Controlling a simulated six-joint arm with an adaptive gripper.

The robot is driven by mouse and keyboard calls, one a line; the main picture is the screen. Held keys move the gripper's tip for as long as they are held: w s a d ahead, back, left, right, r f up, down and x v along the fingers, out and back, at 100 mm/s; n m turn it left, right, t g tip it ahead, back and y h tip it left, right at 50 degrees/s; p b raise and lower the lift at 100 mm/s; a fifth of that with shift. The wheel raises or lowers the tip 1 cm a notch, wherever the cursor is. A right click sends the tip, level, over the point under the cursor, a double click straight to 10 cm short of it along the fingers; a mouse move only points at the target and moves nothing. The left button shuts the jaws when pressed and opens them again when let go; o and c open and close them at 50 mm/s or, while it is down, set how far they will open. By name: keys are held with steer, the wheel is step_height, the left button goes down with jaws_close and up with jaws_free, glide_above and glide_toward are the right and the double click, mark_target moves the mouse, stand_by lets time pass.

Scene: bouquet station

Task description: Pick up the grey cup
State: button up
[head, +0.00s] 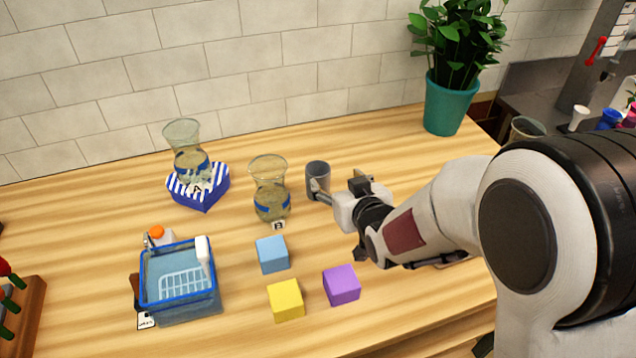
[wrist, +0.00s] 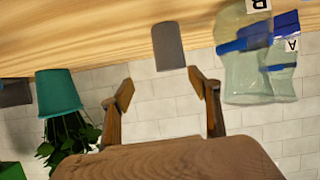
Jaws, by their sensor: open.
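The grey cup (head: 318,176) stands upright on the wooden table, right of the glass vase marked B (head: 270,190). My gripper (head: 340,186) is open and close to the cup's right side in the head view. In the wrist view, which looks upside down, the grey cup (wrist: 168,46) is beyond the fingertips and roughly in line with the gap between them. The open fingers (wrist: 163,88) have nothing between them. The head view does not clearly show whether a finger touches the cup.
Vase A (head: 186,150) stands on a blue-striped block (head: 198,190) at the back left. Blue (head: 273,254), yellow (head: 286,300) and purple (head: 341,285) cubes lie in front. A blue-rimmed basin (head: 180,307) is at front left. A teal plant pot (head: 450,103) stands at back right.

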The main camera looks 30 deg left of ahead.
mark_target(324, 177)
steer(key=shift+s+a+f, duration=0.15)
steer(key=shift+a+f, duration=0.1)
steer(key=shift+a, duration=0.2)
steer(key=shift+s+a+f, duration=0.1)
steer(key=shift+a+f, duration=0.1)
steer(key=shift+a, duration=0.2)
steer(key=shift+x, duration=1.2)
steer(key=shift+a, duration=0.1)
steer(key=shift+x, duration=2.55)
steer(key=shift+s+a+r, duration=0.1)
steer(key=shift+a, duration=0.05)
steer(key=c, duration=1.3)
